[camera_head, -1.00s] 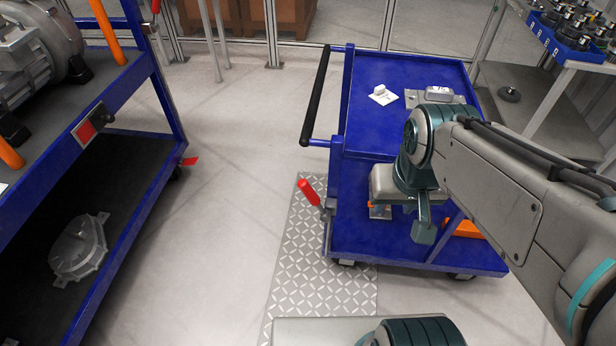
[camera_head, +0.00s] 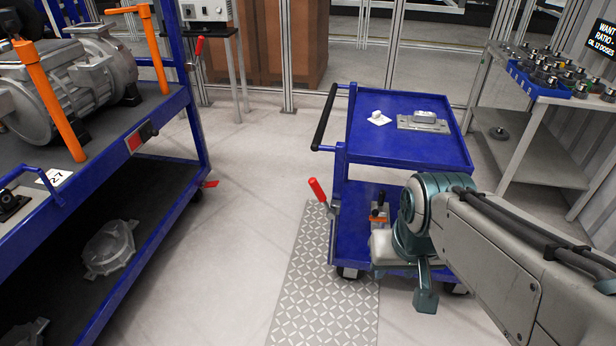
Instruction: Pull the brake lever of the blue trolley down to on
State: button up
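The blue trolley (camera_head: 410,150) stands right of centre, with a black push bar (camera_head: 325,117) on its left end. Its brake lever (camera_head: 317,189) has a red grip and sits low on the trolley's left end. The lever slants, with its grip up and to the left. My arm comes in from the right, and its bent end is in front of the trolley's lower right part. The end piece that may be my gripper (camera_head: 425,297) hangs there, apart from the lever in the picture. No finger gap can be made out.
A blue rack (camera_head: 165,125) with a motor and orange posts stands at the left. It has its own red lever (camera_head: 199,47). A patterned floor plate (camera_head: 310,290) lies beside the trolley. A grey table (camera_head: 550,95) with small parts stands at the right. Floor between rack and trolley is clear.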

aim_at(331, 213)
jog(key=u, duration=0.5)
jog(key=i, duration=1.05)
jog(key=z, duration=0.4)
jog(key=k, duration=0.85)
jog(key=z, duration=0.6)
jog(key=i, duration=0.65)
jog(key=u, duration=0.3)
